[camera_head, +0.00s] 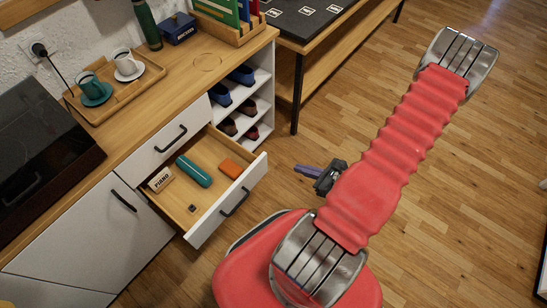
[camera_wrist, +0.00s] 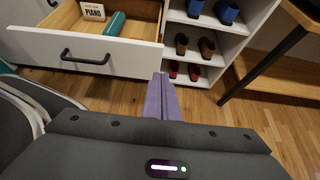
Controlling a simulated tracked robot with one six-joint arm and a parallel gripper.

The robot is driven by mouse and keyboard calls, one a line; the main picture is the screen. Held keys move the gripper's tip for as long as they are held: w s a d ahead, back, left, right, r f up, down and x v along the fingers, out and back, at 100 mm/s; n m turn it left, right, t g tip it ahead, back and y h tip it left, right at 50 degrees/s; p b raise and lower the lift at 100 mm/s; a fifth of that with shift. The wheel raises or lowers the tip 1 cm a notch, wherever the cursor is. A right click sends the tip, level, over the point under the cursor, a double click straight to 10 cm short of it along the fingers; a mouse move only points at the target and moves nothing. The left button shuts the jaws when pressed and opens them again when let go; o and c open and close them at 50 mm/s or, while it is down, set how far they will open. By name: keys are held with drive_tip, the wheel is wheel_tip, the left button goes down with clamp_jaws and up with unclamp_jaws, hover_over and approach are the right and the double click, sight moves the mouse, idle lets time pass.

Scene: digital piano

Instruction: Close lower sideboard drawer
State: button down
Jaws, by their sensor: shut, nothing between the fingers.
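The lower sideboard drawer (camera_head: 213,210) is pulled out, with a white front and a black bar handle (camera_head: 235,202). Inside lie a teal cylinder (camera_head: 194,171), an orange block (camera_head: 231,169), a small sign reading PIANO (camera_head: 161,179) and a small dark item (camera_head: 192,208). In the wrist view the drawer front (camera_wrist: 130,58) and its handle (camera_wrist: 85,57) are at the upper left. My gripper (camera_head: 300,170) is shut and empty, its purple fingers pointing left, to the right of the drawer front and apart from it. The shut fingers also show in the wrist view (camera_wrist: 160,78).
The upper drawer (camera_head: 165,145) is shut. Open shelves with shoes (camera_head: 243,75) stand beside the drawers. The sideboard top holds a tray (camera_head: 103,103) with two cups. A table leg (camera_head: 296,105) stands behind my gripper. The wooden floor to the right is clear.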

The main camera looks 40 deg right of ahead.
approach(266, 156)
wheel_tip(266, 156, down, 3)
drive_tip(key=shift+w+a, duration=0.2)
drive_tip(key=shift+w, duration=0.65)
drive_tip(key=shift+w+a, duration=0.2)
drive_tip(key=shift+w, duration=0.65)
drive_tip(key=shift+w+a, duration=0.2)
drive_tip(key=shift+w, duration=0.65)
drive_tip(key=shift+w, duration=0.1)
